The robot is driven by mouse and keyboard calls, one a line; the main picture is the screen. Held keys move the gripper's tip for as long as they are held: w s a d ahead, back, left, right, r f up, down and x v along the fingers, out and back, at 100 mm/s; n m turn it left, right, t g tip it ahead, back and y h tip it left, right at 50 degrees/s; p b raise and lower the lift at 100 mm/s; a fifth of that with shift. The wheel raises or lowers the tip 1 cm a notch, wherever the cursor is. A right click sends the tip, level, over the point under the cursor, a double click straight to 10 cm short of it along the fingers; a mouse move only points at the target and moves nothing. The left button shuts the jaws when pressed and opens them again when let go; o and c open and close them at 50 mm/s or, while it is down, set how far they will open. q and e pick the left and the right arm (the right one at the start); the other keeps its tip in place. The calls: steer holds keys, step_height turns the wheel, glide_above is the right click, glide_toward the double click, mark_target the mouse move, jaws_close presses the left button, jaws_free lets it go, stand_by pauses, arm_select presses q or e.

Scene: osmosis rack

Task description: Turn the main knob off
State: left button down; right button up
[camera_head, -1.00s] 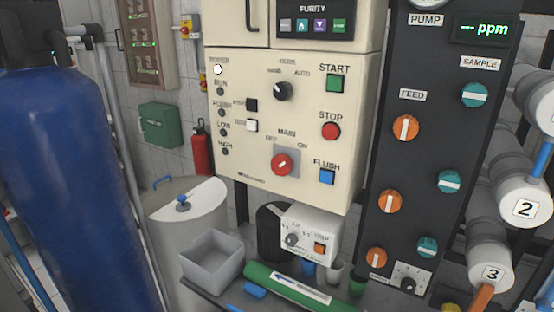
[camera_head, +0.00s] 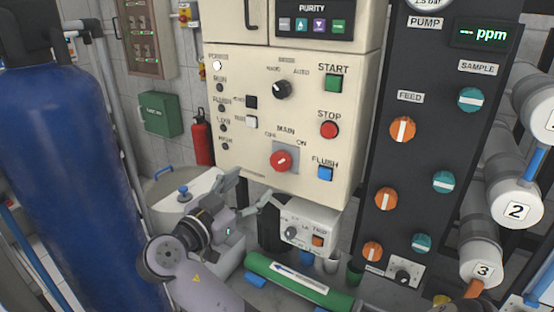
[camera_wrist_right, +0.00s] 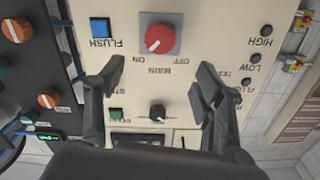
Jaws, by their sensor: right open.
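The red main knob (camera_head: 281,161) sits on a grey square plate low on the cream panel (camera_head: 235,150). Its white mark appears to point toward the ON label. The knob shows upside down in the wrist view (camera_wrist_right: 159,39), beyond the fingertips. My right gripper (camera_head: 252,190) is open and empty, below and left of the knob and apart from it. Its two fingers are spread wide in the wrist view (camera_wrist_right: 148,85). My left gripper is not in view.
A green START button (camera_head: 334,83), red STOP button (camera_head: 329,130) and blue FLUSH button (camera_head: 325,173) line the panel's right side. A black mode knob (camera_head: 281,89) is above. A small white box (camera_head: 309,222) stands below the panel. A blue tank (camera_head: 70,180) fills the left.

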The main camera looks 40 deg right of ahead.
mark_target(278, 163)
steer(key=p+x, duration=0.3)
steer(key=x, duration=0.8)
steer(key=shift+d, duration=0.25)
steer(key=shift+w+d+p, duration=0.2)
steer(key=shift+d+p, duration=0.15)
steer(key=shift+d, duration=0.1)
steer(key=shift+c, duration=0.6)
steer(key=c, duration=1.1)
steer(key=shift+o, duration=0.2)
